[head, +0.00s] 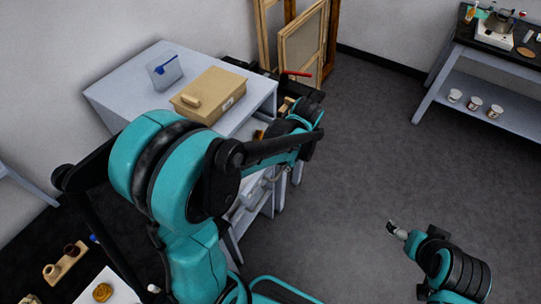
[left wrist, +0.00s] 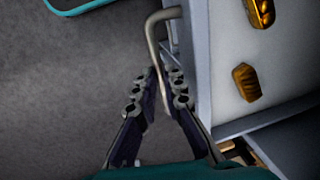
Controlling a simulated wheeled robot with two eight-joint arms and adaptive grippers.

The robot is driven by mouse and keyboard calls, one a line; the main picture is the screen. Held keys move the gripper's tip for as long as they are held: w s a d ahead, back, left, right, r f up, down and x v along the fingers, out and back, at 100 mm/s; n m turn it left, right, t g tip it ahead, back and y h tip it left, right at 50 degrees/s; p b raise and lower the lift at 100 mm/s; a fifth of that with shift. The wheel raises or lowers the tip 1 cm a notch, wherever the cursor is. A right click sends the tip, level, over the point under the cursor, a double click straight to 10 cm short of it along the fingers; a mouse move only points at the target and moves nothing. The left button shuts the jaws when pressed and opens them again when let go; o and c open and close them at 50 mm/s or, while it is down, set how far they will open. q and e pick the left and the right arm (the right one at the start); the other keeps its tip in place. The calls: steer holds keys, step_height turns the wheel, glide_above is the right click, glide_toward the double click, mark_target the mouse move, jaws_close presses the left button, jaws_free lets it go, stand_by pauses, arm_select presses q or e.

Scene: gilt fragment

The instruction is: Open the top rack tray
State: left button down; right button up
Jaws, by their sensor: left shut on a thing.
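The top rack tray (left wrist: 236,118) is pulled at least partly out, with its pale interior and gilt fragments (left wrist: 246,82) showing in the left wrist view. Its bent metal handle (left wrist: 153,38) stands off the tray front. My left gripper (left wrist: 162,84) is shut on this handle, with a finger on each side of it. In the head view my left arm hides most of the tray front and the handle. My right gripper (head: 396,231) is over open floor at the lower right, away from the rack. Its finger opening is too small to read.
A wooden box (head: 208,95) and a clear holder with a blue item (head: 167,70) stand on the rack top (head: 125,88). Framed panels (head: 303,45) lean on the wall behind. A bench (head: 480,62) stands at the upper right. The floor between is clear.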

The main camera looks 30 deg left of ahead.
arm_select(q)
steer(key=s+d, duration=0.1)
steer(key=d, duration=1.7)
steer(key=shift+s, duration=0.25)
steer(key=shift+d, duration=0.1)
steer(key=c, duration=1.6)
jaws_free()
step_height(320, 180, up, 12)
steer(key=d, duration=0.2)
steer(key=shift+s+d+f, duration=0.1)
steer(key=shift+f, duration=0.05)
